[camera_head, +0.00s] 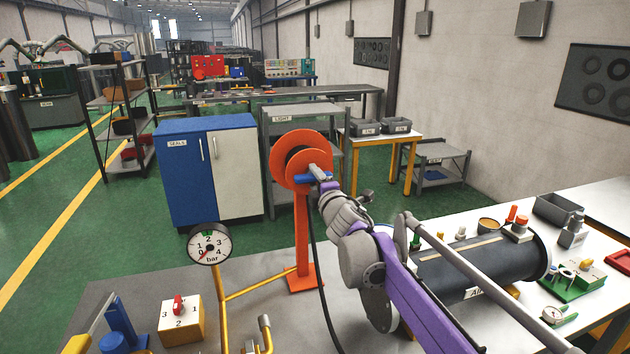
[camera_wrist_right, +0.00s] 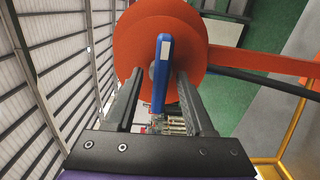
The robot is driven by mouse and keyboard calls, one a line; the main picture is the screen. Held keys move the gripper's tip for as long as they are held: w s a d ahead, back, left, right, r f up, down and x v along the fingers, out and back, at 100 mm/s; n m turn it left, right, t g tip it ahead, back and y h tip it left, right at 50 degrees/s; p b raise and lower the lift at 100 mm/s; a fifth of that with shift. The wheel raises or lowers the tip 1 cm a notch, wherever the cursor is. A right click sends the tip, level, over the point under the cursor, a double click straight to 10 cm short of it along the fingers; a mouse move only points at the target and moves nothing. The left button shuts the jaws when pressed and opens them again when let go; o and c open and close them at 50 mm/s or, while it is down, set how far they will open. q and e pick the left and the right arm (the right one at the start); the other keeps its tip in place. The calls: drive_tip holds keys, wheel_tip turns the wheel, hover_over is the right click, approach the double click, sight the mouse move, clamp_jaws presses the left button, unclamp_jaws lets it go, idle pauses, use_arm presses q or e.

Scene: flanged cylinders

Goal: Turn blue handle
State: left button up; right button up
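The blue handle (camera_head: 304,179) is a short bar on the face of an orange flanged disc (camera_head: 283,158), which stands on an orange post. In the right wrist view the handle (camera_wrist_right: 161,78) stands lengthwise in front of the orange disc (camera_wrist_right: 190,30), with a pale patch at its upper end. My right gripper (camera_head: 322,181) is at the handle. In the wrist view its two dark fingers (camera_wrist_right: 158,88) are open on either side of the handle, with a visible gap on each side. My left gripper is not in view.
A pressure gauge (camera_head: 209,244) on a yellow pipe stands left of the post. A numbered yellow box with a red knob (camera_head: 180,318) is at the lower left. A dark cylinder (camera_head: 478,262) lies on the right table. A blue and white cabinet (camera_head: 190,178) stands behind.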

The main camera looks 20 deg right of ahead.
drive_tip(key=shift+s, duration=0.1)
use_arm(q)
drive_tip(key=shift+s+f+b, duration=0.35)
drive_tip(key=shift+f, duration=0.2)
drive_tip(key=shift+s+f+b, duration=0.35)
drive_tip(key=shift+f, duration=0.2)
use_arm(e)
drive_tip(key=s, duration=1)
drive_tip(key=shift+s+d, duration=0.2)
drive_tip(key=shift+s, duration=0.1)
drive_tip(key=s+d+f+m+g+h, duration=0.1)
drive_tip(key=s+f+m+g+h, duration=0.15)
drive_tip(key=s+f+m, duration=0.5)
drive_tip(key=s+d+f+m+g+h, duration=0.15)
drive_tip(key=s+f+m+g, duration=0.3)
drive_tip(key=s+f, duration=0.5)
drive_tip(key=s+a+f+m+g+y, duration=0.1)
drive_tip(key=s+a+f+m+g, duration=0.1)
drive_tip(key=s+f, duration=0.5)
drive_tip(key=s+a+f+m+g+y, duration=0.2)
drive_tip(key=s+a+f+m+g, duration=0.1)
drive_tip(key=s+f, duration=0.5)
drive_tip(key=shift+a+f+m, duration=0.2)
drive_tip(key=shift+a+m, duration=0.1)
drive_tip(key=shift+m, duration=0.5)
